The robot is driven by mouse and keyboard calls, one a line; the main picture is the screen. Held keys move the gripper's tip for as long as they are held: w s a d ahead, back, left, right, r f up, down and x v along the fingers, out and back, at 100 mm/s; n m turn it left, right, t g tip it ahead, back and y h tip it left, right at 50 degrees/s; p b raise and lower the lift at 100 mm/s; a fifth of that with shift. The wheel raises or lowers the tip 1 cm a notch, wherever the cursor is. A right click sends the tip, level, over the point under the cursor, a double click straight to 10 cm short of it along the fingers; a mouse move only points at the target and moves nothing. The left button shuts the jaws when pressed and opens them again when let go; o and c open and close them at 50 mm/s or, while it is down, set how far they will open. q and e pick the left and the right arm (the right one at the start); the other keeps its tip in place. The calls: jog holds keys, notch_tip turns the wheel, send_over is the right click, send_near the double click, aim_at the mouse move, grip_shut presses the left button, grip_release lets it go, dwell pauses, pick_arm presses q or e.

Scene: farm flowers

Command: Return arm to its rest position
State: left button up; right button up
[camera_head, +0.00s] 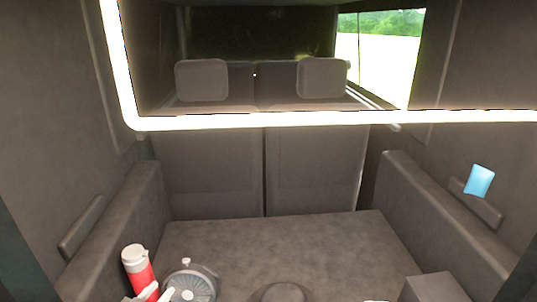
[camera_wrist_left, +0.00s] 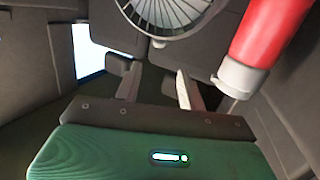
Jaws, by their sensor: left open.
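My left gripper (camera_wrist_left: 157,88) shows in the left wrist view with its two fingers apart and nothing between them. In that view a red cylinder (camera_wrist_left: 268,35) with a white end lies to the right of the fingers, and a round grey ribbed object (camera_wrist_left: 168,12) is beyond them. In the head view the red cylinder (camera_head: 140,272) with its white cap stands at the bottom left, beside the grey ribbed object (camera_head: 190,287). Small white parts show low between these two; I cannot tell if they belong to my gripper. My right gripper is in neither view.
The grey cargo floor (camera_head: 265,240) is clear in the middle. Seat backs (camera_head: 210,170) close it at the back, with side walls left and right. A pale blue item (camera_head: 479,180) is at the right wall. A dark box (camera_head: 433,288) stands at the bottom right.

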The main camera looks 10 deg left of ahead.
pick_arm(q)
jog(key=s+d+f+g+y, duration=0.1)
jog(key=s+d+f+g, duration=0.1)
jog(key=s+d+g, duration=0.45)
jog(key=s+d+f+m+g, duration=0.15)
jog(key=s+d, duration=0.25)
jog(key=s, duration=0.6)
jog(key=s+d+f+n+g+y, duration=0.1)
jog(key=s+d+g, duration=0.4)
jog(key=s, duration=0.3)
notch_tip(320, 180, down, 31)
jog(key=g, duration=0.1)
jog(key=s+a+f, duration=0.2)
jog(key=s+f, duration=0.7)
jog(key=f, duration=0.1)
jog(key=s+a+f+g, duration=0.1)
jog(key=s+f, duration=0.9)
jog(key=shift+s+a+m, duration=0.15)
jog(key=shift+a+m, duration=0.2)
jog(key=shift+m, duration=0.1)
jog(key=shift+f, duration=0.1)
